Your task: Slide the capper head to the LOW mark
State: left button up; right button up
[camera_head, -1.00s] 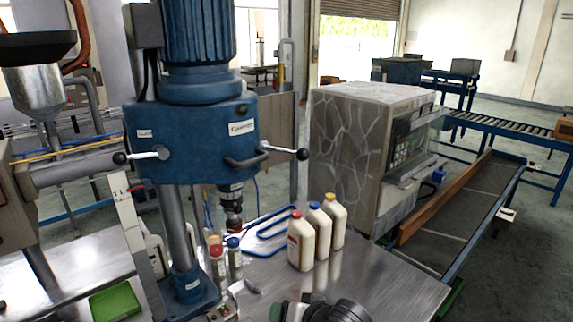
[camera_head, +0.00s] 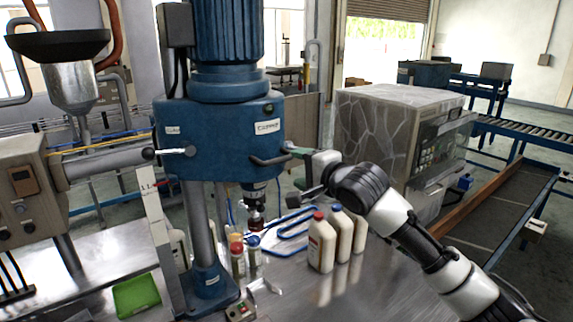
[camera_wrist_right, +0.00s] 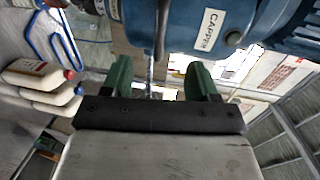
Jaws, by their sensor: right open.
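The capper head (camera_head: 222,142) is a blue housing with a motor on top, carried on a grey upright column (camera_head: 203,235). A white marker strip (camera_head: 158,225) stands beside the column; I cannot read a LOW mark on it. My right gripper (camera_head: 300,171) is at the head's right side, beside the dark curved handle (camera_head: 268,160); the right ball-knob lever is hidden there. In the right wrist view the open green-tipped fingers (camera_wrist_right: 160,78) have a thin metal rod (camera_wrist_right: 150,68) between them, with the blue head (camera_wrist_right: 235,30) just beyond. My left gripper is not in view.
Small vials (camera_head: 237,262) stand near the column. A green tray (camera_head: 136,296) lies at the front left. A stone-patterned machine (camera_head: 375,135) stands behind.

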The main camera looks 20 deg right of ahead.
aim_at(280, 161)
jog(key=p+x, duration=0.1)
jog(key=x, duration=0.7)
jog(key=shift+w+a, duration=0.1)
grip_shut()
jog(key=shift+f, duration=0.15)
dwell(0.5)
notch_tip(280, 161, down, 10)
jog(key=b, duration=0.4)
dwell(1.2)
jog(key=shift+f, duration=0.4)
dwell(0.8)
grip_release()
jog(key=shift+r, duration=0.2)
